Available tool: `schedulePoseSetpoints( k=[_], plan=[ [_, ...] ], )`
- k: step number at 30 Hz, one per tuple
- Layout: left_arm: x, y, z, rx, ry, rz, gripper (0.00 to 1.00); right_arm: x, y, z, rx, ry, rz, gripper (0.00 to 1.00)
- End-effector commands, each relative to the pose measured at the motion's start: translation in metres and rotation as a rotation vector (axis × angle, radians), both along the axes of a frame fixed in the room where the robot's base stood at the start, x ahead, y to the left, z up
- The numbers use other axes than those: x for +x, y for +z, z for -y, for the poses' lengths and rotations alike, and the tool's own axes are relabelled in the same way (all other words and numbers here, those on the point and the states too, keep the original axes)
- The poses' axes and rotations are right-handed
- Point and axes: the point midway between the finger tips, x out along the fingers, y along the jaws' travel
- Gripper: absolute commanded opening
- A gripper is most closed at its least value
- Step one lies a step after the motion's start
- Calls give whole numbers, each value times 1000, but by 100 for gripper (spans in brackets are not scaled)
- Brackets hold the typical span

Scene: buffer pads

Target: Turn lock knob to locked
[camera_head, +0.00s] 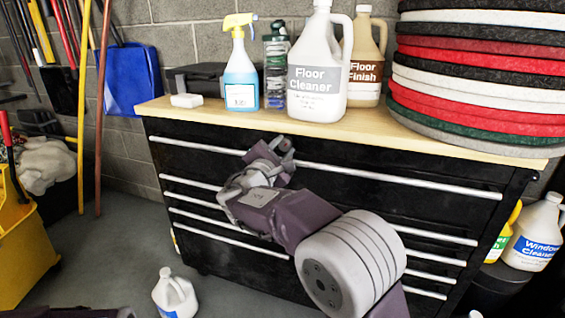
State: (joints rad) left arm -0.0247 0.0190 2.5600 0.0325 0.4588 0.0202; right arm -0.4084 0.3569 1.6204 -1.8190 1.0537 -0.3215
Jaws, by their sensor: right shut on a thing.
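The black tool cabinet (350,187) has several drawers with long silver handles and a light wooden top. My right arm reaches in from the lower right. My right gripper (281,149) is at the front of the top drawer, just under the wooden edge, left of the cabinet's middle. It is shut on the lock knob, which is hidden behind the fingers. I cannot tell how the knob is turned. My left gripper is not in view.
On the cabinet top (200,117) stand a spray bottle (240,68), a Floor Cleaner jug (316,75), a Floor Finish jug (367,60) and stacked pads (480,75). A white bottle (174,293) stands on the floor. A yellow bucket (22,245) is at left.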

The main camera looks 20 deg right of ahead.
Motion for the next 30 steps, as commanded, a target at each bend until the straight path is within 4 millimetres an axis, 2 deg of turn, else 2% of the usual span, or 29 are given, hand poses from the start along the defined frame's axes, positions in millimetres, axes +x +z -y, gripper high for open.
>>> schedulePoseSetpoints(
  k=[1, 15, 21, 30],
  plan=[
    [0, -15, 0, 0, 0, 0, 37, 0, -8, 0, 38, -1, 26, 0],
    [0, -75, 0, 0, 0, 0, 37, 0, -8, 1, 397, -1, 267, 0],
    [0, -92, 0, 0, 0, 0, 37, 0, -7, 1, 517, 0, 347, 0],
    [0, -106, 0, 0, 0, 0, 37, 0, -6, 1, 633, 0, 425, 0]
  ],
)
